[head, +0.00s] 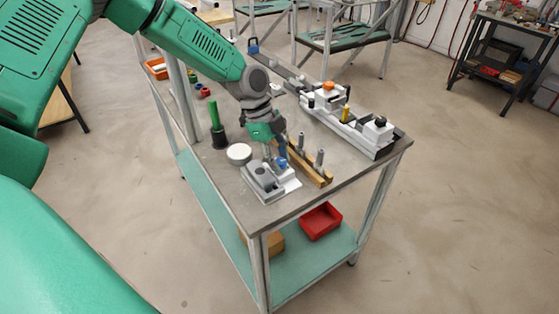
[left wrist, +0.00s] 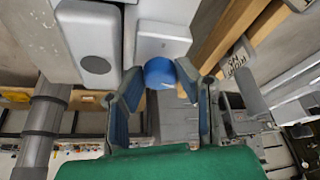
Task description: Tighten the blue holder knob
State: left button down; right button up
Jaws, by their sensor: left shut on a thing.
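The blue holder knob (head: 283,163) sits on the light grey holder (head: 268,183) near the front corner of the bench. In the left wrist view the round blue knob (left wrist: 160,73) is between my two fingertips, in front of a pale block (left wrist: 163,38). My left gripper (head: 276,158) comes down from above at the holder, and its fingers (left wrist: 158,82) are shut on the knob. In the head view the fingers partly hide the knob. My right gripper is not in view.
A wooden bar (head: 310,168) with upright metal pins lies right of the holder. A white round piece (head: 239,153) and a green-handled tool (head: 215,116) stand left. A white rail fixture (head: 345,125) runs behind. A red bin (head: 321,221) sits on the lower shelf.

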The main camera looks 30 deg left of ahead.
pick_arm(q)
jog(key=shift+w, duration=0.15)
dwell(0.4)
jog(key=c, duration=1.5)
grip_release()
jog(key=shift+a, duration=0.15)
jog(key=shift+a+r, duration=0.2)
jog(key=shift+r, duration=0.2)
jog(key=v, duration=1.1)
jog(key=shift+w+a, duration=0.1)
jog(key=shift+f, duration=0.1)
